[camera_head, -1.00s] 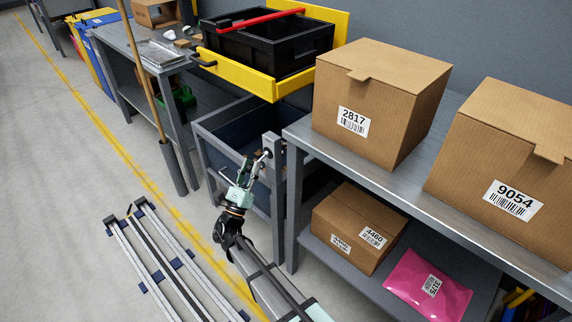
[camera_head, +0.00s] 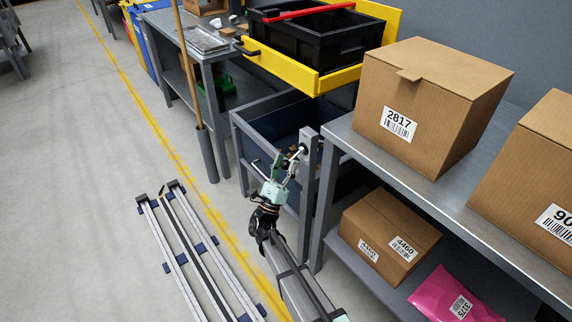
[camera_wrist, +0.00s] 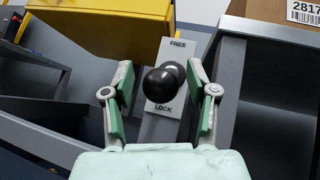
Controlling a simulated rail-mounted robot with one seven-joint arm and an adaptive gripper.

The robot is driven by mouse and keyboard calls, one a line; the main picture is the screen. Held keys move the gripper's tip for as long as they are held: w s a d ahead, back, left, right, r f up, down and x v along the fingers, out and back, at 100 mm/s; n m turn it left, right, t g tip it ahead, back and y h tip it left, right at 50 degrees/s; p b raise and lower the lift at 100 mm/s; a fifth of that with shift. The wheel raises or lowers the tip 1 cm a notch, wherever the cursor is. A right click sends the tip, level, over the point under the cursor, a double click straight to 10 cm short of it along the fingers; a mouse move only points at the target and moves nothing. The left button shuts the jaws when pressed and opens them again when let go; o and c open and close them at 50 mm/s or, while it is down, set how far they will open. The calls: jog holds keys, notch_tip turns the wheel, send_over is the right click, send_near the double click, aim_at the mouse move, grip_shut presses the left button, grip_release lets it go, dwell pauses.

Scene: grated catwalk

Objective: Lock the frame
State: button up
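A pale plate (camera_wrist: 172,56) marked FREE at its top and LOCK at its bottom is fixed to a grey post. A round black knob (camera_wrist: 160,86) stands out in front of it, between the two words, with a second dark rounded part behind. In the head view the post (camera_head: 308,165) stands at the near corner of the grey frame (camera_head: 240,135). My gripper (camera_wrist: 161,88) is open, one finger on each side of the knob, with visible gaps to both. It also shows in front of the post in the head view (camera_head: 288,160).
A yellow tray (camera_head: 290,72) with a black crate (camera_head: 335,47) sits above the frame. A steel shelf (camera_head: 350,140) carrying cardboard boxes (camera_head: 430,100) stands close on the right. Rails (camera_head: 180,250) lie on the floor at left; nearby floor is open.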

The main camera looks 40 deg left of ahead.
jog(key=v, duration=1.2)
dwell(0.6)
